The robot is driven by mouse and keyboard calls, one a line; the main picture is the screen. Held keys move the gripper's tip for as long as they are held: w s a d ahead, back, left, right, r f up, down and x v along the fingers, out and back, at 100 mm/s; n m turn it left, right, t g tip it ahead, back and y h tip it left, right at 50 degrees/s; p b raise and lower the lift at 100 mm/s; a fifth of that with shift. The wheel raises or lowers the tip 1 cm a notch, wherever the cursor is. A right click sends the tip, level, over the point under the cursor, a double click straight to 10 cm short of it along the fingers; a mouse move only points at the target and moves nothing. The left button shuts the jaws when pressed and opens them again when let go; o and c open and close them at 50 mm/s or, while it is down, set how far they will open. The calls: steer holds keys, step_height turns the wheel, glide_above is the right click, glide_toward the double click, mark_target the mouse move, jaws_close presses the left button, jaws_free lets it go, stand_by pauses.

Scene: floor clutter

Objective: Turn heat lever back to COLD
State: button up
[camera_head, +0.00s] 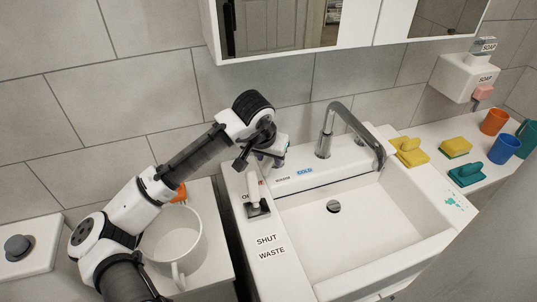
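The blue COLD label (305,172) shows on the back ledge of the white sink (400,235), left of the faucet (326,135). A smaller, unreadable label (283,180) lies left of it. My gripper (272,160) is over the sink's back left corner, just left of and above these labels. Its fingertips are small and partly hidden by its own body, so I cannot tell whether they are open or touch anything. I cannot make out the heat lever clearly; my gripper may cover it.
A white lever on a dark base (258,208) stands on the sink's left rim, above the SHUT (266,240) and WASTE (271,253) labels. A white pot (172,240) stands left. Sponges (455,147) and cups (504,148) stand right. The basin looks empty.

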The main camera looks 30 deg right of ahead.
steer(key=shift+w+d+f, duration=0.1)
steer(key=shift+f, duration=0.2)
jaws_close()
